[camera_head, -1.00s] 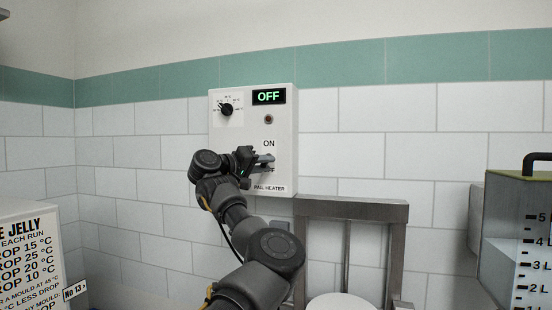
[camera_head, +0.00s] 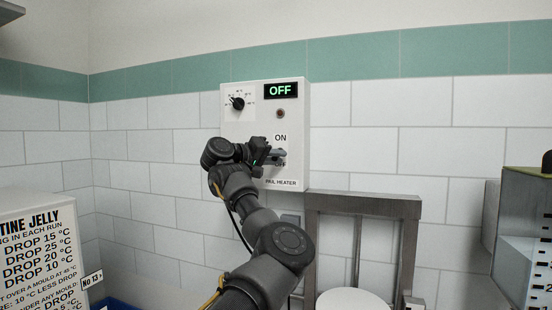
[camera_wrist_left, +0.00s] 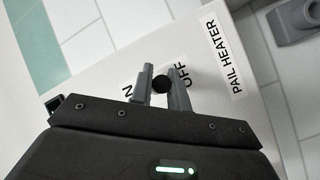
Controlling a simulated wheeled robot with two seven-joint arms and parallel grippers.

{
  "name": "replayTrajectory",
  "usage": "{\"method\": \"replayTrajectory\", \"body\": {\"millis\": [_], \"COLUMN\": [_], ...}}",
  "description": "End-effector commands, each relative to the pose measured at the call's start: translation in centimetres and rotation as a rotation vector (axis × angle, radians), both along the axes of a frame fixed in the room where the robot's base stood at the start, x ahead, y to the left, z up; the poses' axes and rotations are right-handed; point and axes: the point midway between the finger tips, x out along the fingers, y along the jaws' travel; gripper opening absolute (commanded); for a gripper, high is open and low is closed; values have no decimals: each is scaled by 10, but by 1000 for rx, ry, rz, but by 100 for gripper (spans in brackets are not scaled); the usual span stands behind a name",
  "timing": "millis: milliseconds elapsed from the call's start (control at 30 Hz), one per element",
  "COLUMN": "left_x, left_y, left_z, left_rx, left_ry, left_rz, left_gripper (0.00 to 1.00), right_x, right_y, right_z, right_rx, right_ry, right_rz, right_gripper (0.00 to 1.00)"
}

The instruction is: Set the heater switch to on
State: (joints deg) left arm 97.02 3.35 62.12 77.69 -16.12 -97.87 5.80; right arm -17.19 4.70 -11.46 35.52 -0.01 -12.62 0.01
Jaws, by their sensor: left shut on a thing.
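The pail heater box (camera_head: 290,110) is a white panel on the tiled wall, also seen in the left wrist view (camera_wrist_left: 262,110). Its display (camera_head: 280,90) reads OFF in green. The heater switch has a dark round-ended lever (camera_wrist_left: 161,84), which sits between my left gripper's fingers in the left wrist view, near the ON and OFF labels. My left gripper (camera_wrist_left: 162,82) is shut on the lever; in the head view the gripper (camera_head: 277,155) is in front of the switch and partly hides it. My right gripper is not in view.
A dial (camera_head: 238,103) is at the box's upper left. A grey metal frame (camera_head: 362,205) with a white round-topped item (camera_head: 347,302) stands below right. A lettered sign (camera_head: 38,255) is at lower left, and a graduated container (camera_head: 525,240) at right.

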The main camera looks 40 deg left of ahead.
Motion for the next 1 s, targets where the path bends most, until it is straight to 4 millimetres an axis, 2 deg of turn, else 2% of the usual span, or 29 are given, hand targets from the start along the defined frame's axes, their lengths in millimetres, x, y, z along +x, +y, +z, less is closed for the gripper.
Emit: {"method": "replayTrajectory", "body": {"millis": [267, 700, 1000], "left_x": [-2, -2, 0], "left_y": [1, 1, 1], "left_z": [13, 29, 32], "left_rx": [-68, -194, -247], "left_ry": [209, 562, 704], "left_rz": [2, 1, 1], "left_gripper": [0, 0, 0], "right_x": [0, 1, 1], "right_y": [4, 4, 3], "right_z": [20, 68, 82], "right_rx": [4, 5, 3], "right_ry": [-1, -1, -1], "right_rz": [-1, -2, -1], "right_gripper": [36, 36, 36]}}
